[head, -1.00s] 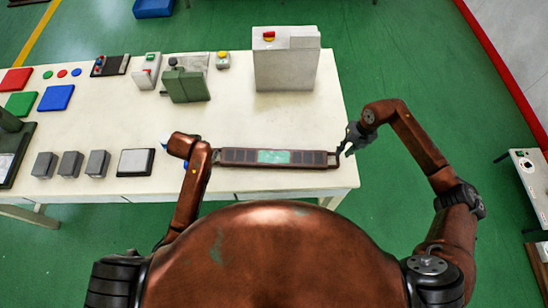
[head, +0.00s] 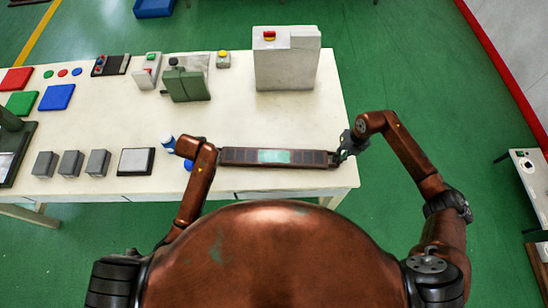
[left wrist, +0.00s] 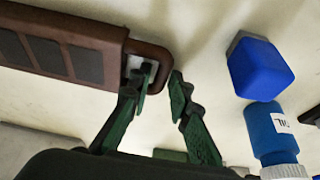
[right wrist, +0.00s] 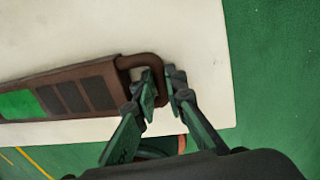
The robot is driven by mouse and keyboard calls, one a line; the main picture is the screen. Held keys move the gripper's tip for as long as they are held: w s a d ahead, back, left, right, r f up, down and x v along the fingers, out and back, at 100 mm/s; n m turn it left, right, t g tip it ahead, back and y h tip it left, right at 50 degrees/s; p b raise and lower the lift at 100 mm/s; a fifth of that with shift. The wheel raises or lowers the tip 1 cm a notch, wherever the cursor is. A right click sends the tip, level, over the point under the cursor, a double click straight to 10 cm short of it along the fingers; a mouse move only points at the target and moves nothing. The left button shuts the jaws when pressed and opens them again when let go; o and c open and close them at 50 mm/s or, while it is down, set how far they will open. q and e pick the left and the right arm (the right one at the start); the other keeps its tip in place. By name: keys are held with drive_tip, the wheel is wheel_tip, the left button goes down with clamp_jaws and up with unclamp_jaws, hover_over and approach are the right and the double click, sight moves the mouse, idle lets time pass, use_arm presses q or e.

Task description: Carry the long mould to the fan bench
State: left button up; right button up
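The long mould (head: 240,156), a narrow brown bar with dark panels and a green middle, lies along the table's front edge, with a loop handle at each end. My left gripper (left wrist: 160,78) is at one end handle, which also shows in the left wrist view (left wrist: 158,52). One finger is inside the loop, the other outside, with a gap between them. My right gripper (right wrist: 160,76) is at the other handle (right wrist: 150,58); its fingers straddle the loop's end bar with a narrow gap. Whether they touch it is unclear. The fan bench cannot be identified.
The pale table (head: 230,115) holds a tall grey box with a red-topped button (head: 287,65), a green device (head: 187,84) and several grey blocks (head: 70,163).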

use_arm(q)
clamp_jaws()
use_arm(e)
clamp_jaws()
use_arm(q)
drive_tip(key=shift+w+r, duration=0.1)
drive_tip(key=shift+r, duration=0.05)
use_arm(e)
drive_tip(key=shift+r, duration=0.15)
